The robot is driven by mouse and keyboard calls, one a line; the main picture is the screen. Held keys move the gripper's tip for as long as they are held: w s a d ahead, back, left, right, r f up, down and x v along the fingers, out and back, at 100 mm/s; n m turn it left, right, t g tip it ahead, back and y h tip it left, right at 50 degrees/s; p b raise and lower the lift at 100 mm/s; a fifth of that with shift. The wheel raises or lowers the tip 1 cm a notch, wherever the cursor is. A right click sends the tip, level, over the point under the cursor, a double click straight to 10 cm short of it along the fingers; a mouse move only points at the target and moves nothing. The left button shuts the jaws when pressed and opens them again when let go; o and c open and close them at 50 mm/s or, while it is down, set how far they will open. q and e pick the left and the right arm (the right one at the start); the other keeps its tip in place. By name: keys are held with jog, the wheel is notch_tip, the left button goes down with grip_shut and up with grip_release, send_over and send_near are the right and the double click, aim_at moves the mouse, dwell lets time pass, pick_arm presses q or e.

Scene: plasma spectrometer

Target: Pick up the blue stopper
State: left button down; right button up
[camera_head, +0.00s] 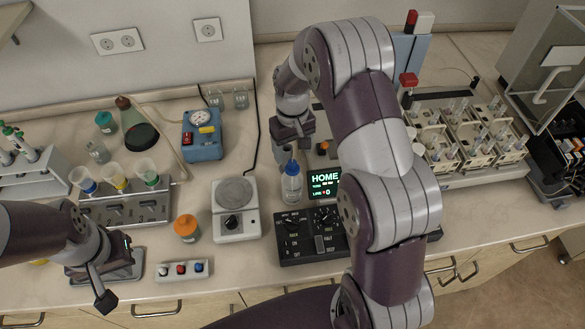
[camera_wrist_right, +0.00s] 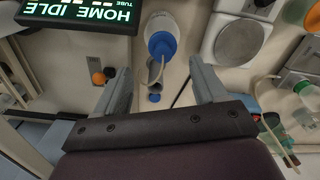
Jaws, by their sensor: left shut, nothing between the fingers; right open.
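A small blue stopper (camera_wrist_right: 154,97) shows in the right wrist view, at the end of a short grey piece and between my right fingers. In the head view a small blue piece (camera_head: 287,148), likely the same stopper, shows just below my right gripper (camera_head: 290,137). My right gripper is open in the wrist view (camera_wrist_right: 155,72), with nothing held; I cannot tell its height above the stopper. My left gripper (camera_head: 104,298) is shut and empty at the lower left, near the counter's front edge.
A wash bottle with a blue cap (camera_head: 291,184) stands close in front of the stopper; its thin tube points toward it in the wrist view. A display reading HOME (camera_head: 324,184) and a black control box (camera_head: 300,250) are beside it. A white hotplate (camera_head: 235,200) stands left.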

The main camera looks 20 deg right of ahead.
aim_at(292, 162)
jog(key=f+p, duration=0.1)
jog(key=s+f, duration=0.1)
jog(key=f+p, duration=0.1)
jog(key=f, duration=0.1)
jog(key=shift+s+a+p, duration=0.3)
jog(key=shift+a, duration=0.05)
jog(key=shift+f, duration=0.35)
jog(key=shift+w+d+f, duration=0.15)
jog(key=shift+w+f, duration=0.05)
jog(key=shift+w, duration=0.15)
jog(key=shift+c, duration=0.3)
jog(key=c, duration=1.1)
jog(key=shift+s+r, duration=0.15)
jog(key=shift+s, duration=0.05)
pick_arm(q)
jog(key=r, duration=0.2)
jog(key=s+r, duration=0.1)
jog(key=shift+a, duration=0.25)
jog(key=shift+w+f, duration=0.1)
pick_arm(e)
jog(key=shift+w, duration=0.15)
